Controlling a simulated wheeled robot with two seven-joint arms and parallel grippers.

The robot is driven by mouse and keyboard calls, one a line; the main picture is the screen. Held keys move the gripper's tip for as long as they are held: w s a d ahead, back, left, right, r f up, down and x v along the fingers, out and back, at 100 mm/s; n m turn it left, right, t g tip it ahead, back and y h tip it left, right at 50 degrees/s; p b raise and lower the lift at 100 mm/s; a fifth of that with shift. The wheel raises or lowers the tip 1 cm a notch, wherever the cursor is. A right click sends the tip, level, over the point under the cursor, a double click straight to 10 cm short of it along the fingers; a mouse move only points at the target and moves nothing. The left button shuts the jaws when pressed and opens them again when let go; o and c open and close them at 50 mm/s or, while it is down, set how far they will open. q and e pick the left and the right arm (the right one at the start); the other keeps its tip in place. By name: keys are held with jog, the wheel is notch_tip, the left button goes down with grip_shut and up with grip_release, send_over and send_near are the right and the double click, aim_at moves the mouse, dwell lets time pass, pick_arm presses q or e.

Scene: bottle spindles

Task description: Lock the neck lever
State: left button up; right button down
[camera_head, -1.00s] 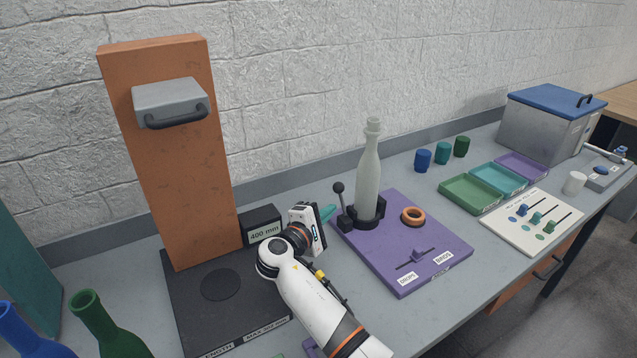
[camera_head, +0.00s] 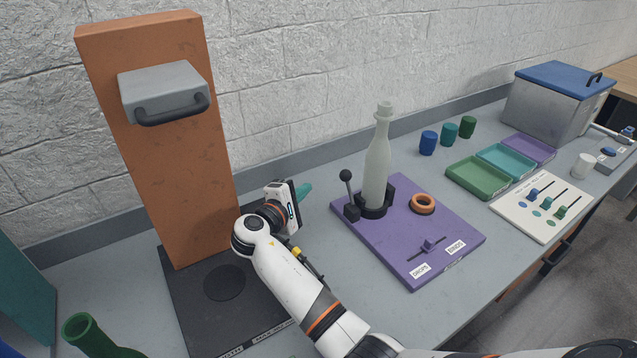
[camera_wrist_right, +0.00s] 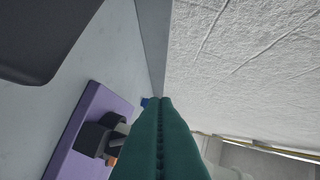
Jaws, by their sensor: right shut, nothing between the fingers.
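The pale frosted bottle (camera_head: 377,165) stands upright in a black clamp (camera_head: 373,211) on the purple board (camera_head: 410,240). The neck lever (camera_head: 347,182), a thin rod with a black ball knob, stands nearly upright from a black block left of the bottle, leaning slightly left. My right gripper (camera_head: 304,191) has teal fingers, shut and empty, left of the lever and apart from it. The shut fingers (camera_wrist_right: 160,105) fill the middle of the right wrist view, with the purple board (camera_wrist_right: 72,140) and a black part of its fixture (camera_wrist_right: 95,138) to their left. My left gripper is not in view.
An orange ring (camera_head: 422,204) and a small slider (camera_head: 429,245) are on the board. A tall orange post (camera_head: 165,150) on a black base (camera_head: 190,300) stands left. Coloured trays (camera_head: 478,178) and cups lie right. Grey bench is clear between base and board.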

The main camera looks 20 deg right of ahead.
aim_at(349, 188)
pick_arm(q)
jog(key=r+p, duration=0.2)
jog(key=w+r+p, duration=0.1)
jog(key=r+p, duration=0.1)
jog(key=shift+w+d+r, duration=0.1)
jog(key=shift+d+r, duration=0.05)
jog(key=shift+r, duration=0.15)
pick_arm(e)
jog(key=w+d, duration=0.1)
jog(key=d, duration=0.7)
jog(key=shift+w+d, duration=0.35)
jog(key=shift+w, duration=0.05)
jog(key=shift+f, duration=0.1)
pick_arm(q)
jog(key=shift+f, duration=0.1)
